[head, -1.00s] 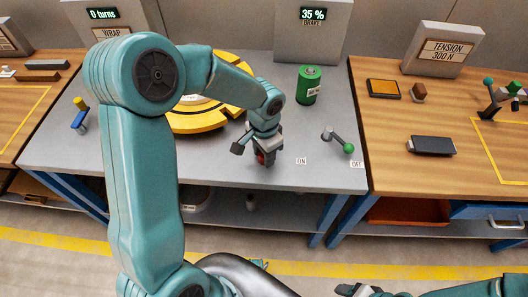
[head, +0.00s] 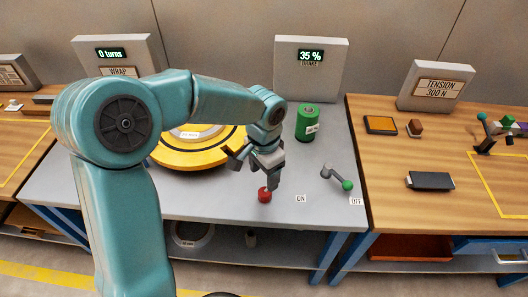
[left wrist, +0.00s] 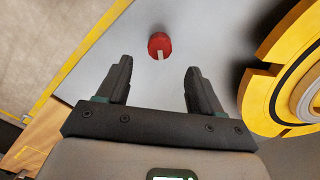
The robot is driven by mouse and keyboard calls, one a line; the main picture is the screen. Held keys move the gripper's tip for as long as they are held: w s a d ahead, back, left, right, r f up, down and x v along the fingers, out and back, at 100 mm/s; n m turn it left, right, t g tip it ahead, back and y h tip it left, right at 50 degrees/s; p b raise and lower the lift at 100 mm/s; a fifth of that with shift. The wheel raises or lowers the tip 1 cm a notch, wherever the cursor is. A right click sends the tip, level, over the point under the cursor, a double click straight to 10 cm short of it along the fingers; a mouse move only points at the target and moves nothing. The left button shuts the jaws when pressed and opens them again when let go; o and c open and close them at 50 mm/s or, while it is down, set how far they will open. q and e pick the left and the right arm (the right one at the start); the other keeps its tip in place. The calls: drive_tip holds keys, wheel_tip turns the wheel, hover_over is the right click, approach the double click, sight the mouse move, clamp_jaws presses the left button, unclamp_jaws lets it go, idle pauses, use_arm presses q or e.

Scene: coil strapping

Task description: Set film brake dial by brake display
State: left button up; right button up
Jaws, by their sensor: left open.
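The brake display (head: 311,56) on a grey panel at the back of the grey bench reads 35 %. A red dial (head: 265,195) sits near the bench's front edge; in the left wrist view the red dial (left wrist: 160,45) shows a white mark pointing towards the gripper. My left gripper (head: 254,170) is open, just above and behind the dial in the head view. In the left wrist view my left gripper (left wrist: 153,80) has its fingers apart with nothing between them, and the dial lies beyond the fingertips. My right gripper is not in view.
A yellow turntable (head: 190,155) stands left of the gripper. A green cylinder (head: 307,122) stands at the back right, and a green-knobbed lever (head: 337,178) lies between ON and OFF labels. A 0 turns display (head: 111,53) is at the back left.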

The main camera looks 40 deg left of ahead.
use_arm(q)
wheel_tip(320, 180, up, 8)
drive_tip(key=shift+f+p, duration=0.15)
drive_tip(key=shift+p, duration=0.25)
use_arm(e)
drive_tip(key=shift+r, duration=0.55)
use_arm(q)
drive_tip(key=shift+s, duration=0.1)
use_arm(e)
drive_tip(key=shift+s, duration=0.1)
